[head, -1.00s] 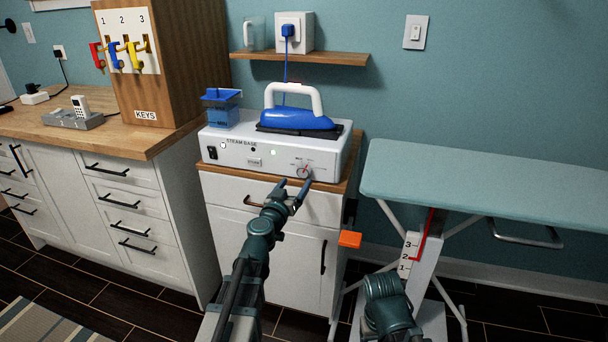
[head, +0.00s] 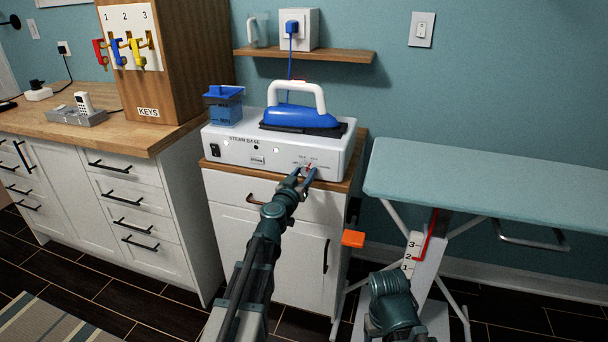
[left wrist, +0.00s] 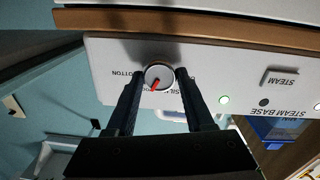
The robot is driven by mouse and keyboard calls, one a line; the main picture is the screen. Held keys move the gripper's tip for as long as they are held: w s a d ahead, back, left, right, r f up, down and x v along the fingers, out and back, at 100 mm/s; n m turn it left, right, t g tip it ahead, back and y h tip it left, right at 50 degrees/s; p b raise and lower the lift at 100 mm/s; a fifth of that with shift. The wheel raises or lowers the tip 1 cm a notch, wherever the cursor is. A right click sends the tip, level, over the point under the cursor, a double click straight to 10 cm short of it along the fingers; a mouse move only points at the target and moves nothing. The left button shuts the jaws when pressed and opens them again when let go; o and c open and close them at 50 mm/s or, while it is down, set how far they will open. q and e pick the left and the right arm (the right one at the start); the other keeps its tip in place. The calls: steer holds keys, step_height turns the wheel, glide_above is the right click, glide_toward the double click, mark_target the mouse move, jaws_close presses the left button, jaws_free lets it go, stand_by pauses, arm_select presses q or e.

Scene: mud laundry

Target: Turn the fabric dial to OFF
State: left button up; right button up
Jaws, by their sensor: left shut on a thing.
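The fabric dial (left wrist: 159,77) is a small round pale knob with a red pointer mark on the front of the white steam base (head: 225,153). In the left wrist view, which is upside down, the mark points down and slightly left. COTTON is printed left of the dial and SILK partly shows right of it; other labels are hidden by the fingers. My left gripper (head: 304,174) is at the dial, one finger on each side, shut on it. In the left wrist view its dark fingers (left wrist: 157,88) flank the knob. My right gripper is out of view.
A blue iron (head: 298,117) rests on top of the base, beside a blue water tank (head: 223,106). An ironing board (head: 470,190) stands to the right.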

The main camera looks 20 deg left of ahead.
arm_select(q)
jaws_close()
steer(key=shift+n, duration=0.4)
steer(key=n, duration=0.4)
steer(key=shift+n, duration=0.3)
steer(key=n, duration=0.4)
steer(key=shift+f+n+b, duration=0.1)
steer(key=shift+n+b, duration=0.3)
steer(key=n, duration=0.5)
steer(key=shift+n+y, duration=0.3)
steer(key=shift+n, duration=2.3)
